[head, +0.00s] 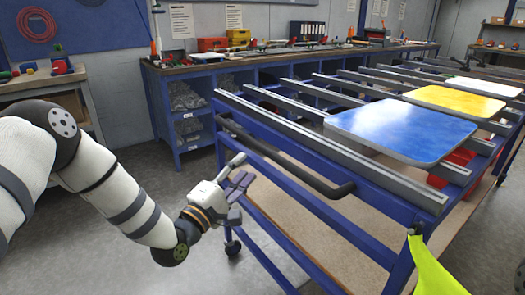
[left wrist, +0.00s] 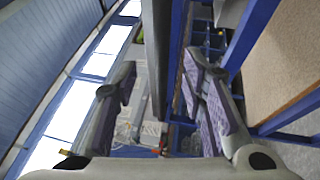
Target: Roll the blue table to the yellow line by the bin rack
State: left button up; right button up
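The blue table (head: 330,218) is a wheeled blue frame with grey rails on top and a wooden lower shelf. A dark push handle (head: 285,165) runs along its near left side. My left gripper (head: 240,178) is just left of the handle, its fingers spread apart. The left wrist view shows the two purple-padded fingers (left wrist: 162,98) open, with a grey bar (left wrist: 157,55) seen between them; I cannot tell whether the bar is within their reach. A caster (head: 232,247) shows below the gripper. My right gripper is out of view. No yellow floor line or clear bin rack shows.
Blue (head: 402,130), yellow (head: 455,101) and white (head: 484,87) panels lie on the rails. A red box (head: 450,165) sits below. Bright yellow-green material (head: 432,270) hangs at the near corner. A blue workbench (head: 160,110) stands behind; grey floor is clear left of the table.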

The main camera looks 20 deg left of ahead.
aim_at(260, 151)
pick_arm(q)
jog(key=x, duration=0.6)
jog(key=b+x, duration=0.1)
jog(key=x, duration=0.2)
jog(key=shift+w+d+f, duration=0.1)
jog(key=shift+w+f, duration=0.05)
jog(key=shift+f, duration=0.1)
jog(key=shift+w+d+r, duration=0.1)
jog(key=shift+w+r, duration=0.05)
jog(key=shift+w, duration=0.25)
grip_shut()
